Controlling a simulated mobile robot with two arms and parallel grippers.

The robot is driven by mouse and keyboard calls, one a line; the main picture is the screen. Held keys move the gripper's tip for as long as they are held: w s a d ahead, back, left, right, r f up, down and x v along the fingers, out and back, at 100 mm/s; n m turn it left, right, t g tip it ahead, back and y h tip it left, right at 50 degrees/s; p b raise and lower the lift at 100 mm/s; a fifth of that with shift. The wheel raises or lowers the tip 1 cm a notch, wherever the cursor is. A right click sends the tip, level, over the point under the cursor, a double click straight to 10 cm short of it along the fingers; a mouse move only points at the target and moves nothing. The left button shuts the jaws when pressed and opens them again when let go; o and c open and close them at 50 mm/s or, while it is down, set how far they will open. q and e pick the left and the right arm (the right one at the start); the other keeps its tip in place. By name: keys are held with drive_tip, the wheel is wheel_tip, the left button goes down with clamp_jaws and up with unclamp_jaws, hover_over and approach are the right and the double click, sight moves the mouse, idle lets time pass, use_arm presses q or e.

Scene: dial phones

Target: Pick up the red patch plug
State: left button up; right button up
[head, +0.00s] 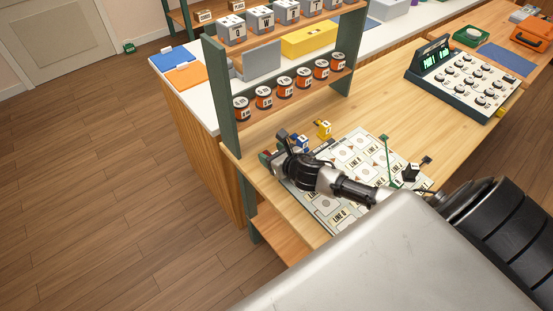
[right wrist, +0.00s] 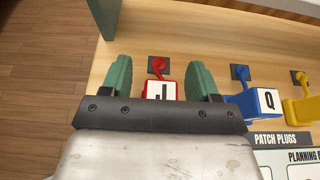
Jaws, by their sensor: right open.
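The red patch plug (right wrist: 158,77) shows in the right wrist view, with a white face lettered J and a red knob behind it on a dark square. Its near end is hidden behind my gripper's body. My right gripper (right wrist: 159,75) is open, with one green finger on each side of the red plug; I cannot tell whether they touch it. In the head view my right gripper (head: 275,155) is at the left end of the bench, and the red plug is mostly hidden there. My left gripper is not in view.
A blue plug (right wrist: 258,103) lettered Q stands close to the right finger, with a yellow plug (right wrist: 301,105) beyond it. The planning board (head: 335,218) lies under my right arm. A shelf rack (head: 222,100) with orange cans (head: 264,97) stands behind.

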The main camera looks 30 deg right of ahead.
drive_tip(key=shift+c, duration=0.4)
drive_tip(key=c, duration=0.9)
drive_tip(key=shift+c, duration=0.2)
